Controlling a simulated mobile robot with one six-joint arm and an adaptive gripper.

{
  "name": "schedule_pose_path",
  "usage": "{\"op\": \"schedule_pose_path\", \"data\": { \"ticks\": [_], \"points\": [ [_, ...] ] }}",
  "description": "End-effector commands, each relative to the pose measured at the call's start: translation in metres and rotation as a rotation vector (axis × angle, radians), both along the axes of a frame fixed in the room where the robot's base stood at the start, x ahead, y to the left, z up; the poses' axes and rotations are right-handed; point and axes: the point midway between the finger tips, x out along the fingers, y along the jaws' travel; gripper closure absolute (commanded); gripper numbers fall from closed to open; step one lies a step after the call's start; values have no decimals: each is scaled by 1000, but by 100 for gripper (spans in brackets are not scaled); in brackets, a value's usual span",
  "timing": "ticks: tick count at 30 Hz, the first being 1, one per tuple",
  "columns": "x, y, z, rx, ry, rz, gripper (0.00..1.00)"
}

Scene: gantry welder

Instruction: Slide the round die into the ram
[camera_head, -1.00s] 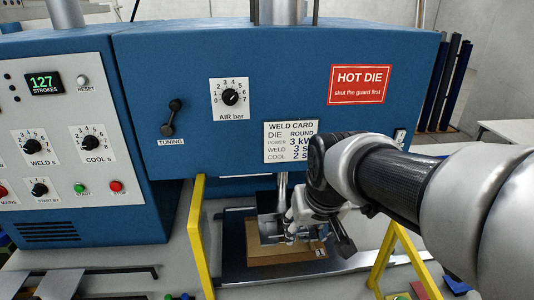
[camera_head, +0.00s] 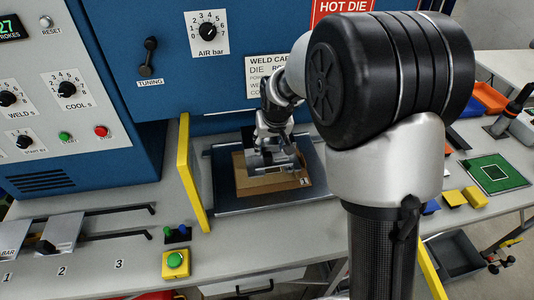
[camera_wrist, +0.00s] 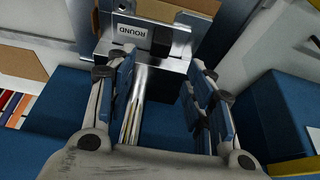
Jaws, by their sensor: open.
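The round die (camera_wrist: 132,32), a block with a white face marked "ROUND", shows upside down in the wrist view. It sits in or against a bright metal holder (camera_wrist: 172,65) at the lower end of the ram's shiny shaft (camera_wrist: 137,95); how fully it is seated I cannot tell. My gripper (camera_wrist: 158,78) is open, its two blue-padded fingers apart on either side of the shaft, with the die just beyond the tips. Nothing shows gripped. In the head view my gripper (camera_head: 273,142) is over the brown board (camera_head: 270,184) at the welder and hides most of the ram and die.
A yellow guard post (camera_head: 192,185) stands just left of the work area, and another partly shows at right. The blue press housing (camera_head: 170,50) overhangs from behind. A sliding rack (camera_head: 62,232) numbered 1 to 3 lies front left. A green board (camera_head: 493,173) and bins lie right.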

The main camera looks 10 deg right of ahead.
Motion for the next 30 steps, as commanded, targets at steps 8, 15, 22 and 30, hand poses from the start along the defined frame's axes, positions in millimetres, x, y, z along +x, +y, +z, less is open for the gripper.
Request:
{"op": "schedule_pose_path", "data": {
  "ticks": [8, 15, 22, 30],
  "points": [
    [21, 0, -53, 0, 1, 0, 52],
    [34, 0, -83, 0, 1, 0, 52],
    [38, 0, -91, 0, -2, 0, 52],
    [38, 0, -91, 0, -1, 0, 55]
  ]
}}
